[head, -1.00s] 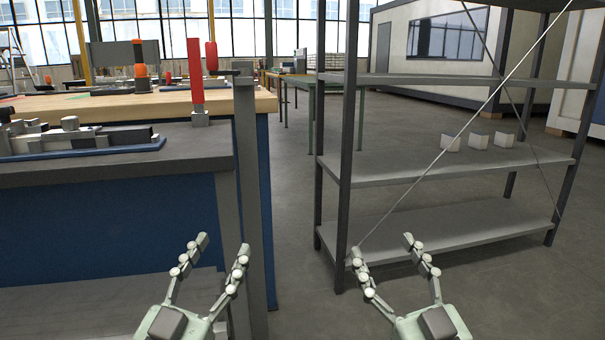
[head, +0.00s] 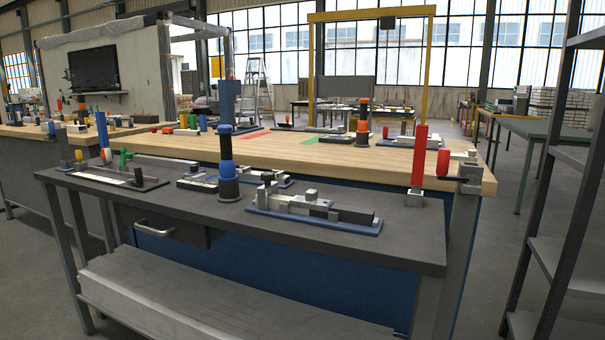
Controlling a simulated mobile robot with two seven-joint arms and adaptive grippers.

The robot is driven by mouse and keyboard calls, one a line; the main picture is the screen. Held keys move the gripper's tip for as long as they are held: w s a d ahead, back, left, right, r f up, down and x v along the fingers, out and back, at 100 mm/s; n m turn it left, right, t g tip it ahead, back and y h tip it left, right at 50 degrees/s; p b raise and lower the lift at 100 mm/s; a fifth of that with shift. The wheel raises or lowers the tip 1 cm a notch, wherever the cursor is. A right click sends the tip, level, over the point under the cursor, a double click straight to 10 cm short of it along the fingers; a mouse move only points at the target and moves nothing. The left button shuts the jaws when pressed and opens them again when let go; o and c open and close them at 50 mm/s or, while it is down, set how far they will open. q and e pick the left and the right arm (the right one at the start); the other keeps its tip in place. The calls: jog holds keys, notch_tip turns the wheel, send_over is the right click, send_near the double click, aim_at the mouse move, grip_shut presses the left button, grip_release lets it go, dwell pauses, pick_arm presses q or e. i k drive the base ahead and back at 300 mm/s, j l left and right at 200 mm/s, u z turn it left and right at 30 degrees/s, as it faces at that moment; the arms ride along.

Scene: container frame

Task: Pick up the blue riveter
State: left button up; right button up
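A black upright tool with blue bands (head: 228,168) stands on the dark grey front bench (head: 330,246). A tall blue bar (head: 229,100) rises right behind it, its lower part hidden. I cannot tell for sure which of these is the blue riveter. Neither of my grippers is in view in the head view.
A grey vise-like tool on a blue base (head: 314,208) lies right of the banded tool. A red upright bar (head: 419,155) stands near the bench's right end. A wooden-topped bench (head: 350,157) is behind. A metal shelf rack (head: 570,180) stands at right.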

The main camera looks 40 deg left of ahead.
aim_at(227, 165)
jog(key=u, duration=1.6)
